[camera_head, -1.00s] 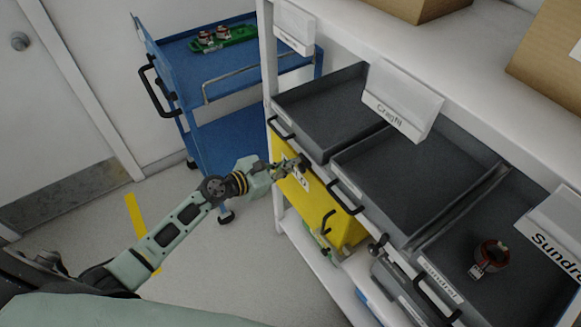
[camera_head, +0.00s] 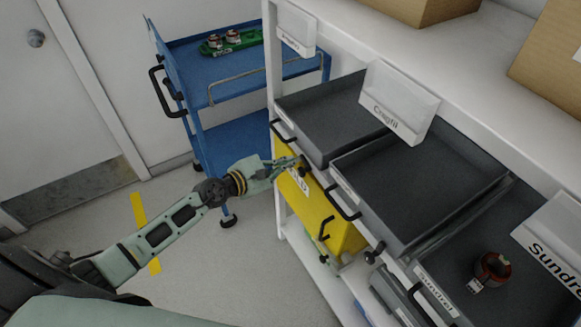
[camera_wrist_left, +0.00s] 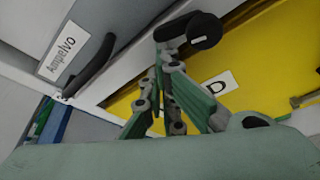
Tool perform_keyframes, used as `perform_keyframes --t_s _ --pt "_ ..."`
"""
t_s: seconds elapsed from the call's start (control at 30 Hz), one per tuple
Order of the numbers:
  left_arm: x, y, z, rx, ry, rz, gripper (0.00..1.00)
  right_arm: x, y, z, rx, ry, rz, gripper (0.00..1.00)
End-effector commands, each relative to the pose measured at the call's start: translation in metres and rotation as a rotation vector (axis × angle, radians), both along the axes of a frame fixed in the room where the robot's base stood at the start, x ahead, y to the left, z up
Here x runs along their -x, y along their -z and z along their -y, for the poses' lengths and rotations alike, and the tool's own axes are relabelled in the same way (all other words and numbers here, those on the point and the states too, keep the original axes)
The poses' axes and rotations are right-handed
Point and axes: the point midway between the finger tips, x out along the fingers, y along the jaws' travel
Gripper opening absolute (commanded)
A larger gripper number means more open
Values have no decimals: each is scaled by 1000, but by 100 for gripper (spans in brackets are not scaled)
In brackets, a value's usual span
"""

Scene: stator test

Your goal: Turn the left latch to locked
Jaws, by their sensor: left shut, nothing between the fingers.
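The left latch (camera_head: 304,166) is a small dark knob with an arm at the upper left of the yellow front. It also shows in the left wrist view (camera_wrist_left: 204,31), with a black round end and a short bar reaching left. My left gripper (camera_head: 293,162) is shut and empty, its fingertips right at the latch. In the left wrist view the fingertips (camera_wrist_left: 164,58) lie just below the latch's bar; I cannot tell whether they touch. A second dark latch (camera_head: 375,253) sits farther right on the shelf frame. My right gripper is not in view.
The yellow front (camera_head: 342,236) has a dark handle (camera_head: 324,228) and a partly hidden label. Grey drawers (camera_head: 420,190) with black handles stick out above it. A blue cart (camera_head: 235,147) stands behind my left arm.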

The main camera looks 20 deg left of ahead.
Motion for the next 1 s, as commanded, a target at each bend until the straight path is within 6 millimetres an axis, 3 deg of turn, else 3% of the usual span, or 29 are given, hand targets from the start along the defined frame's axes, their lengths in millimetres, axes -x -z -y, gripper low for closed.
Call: perform_keyframes --t_s 0.17,0.77,1.0 --pt "-1 -13 -2 -124 2 95 0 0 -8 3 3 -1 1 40" --pt "4 -49 4 -112 1 87 0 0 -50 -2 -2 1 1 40" --pt "5 -49 5 -113 1 87 0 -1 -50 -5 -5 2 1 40"
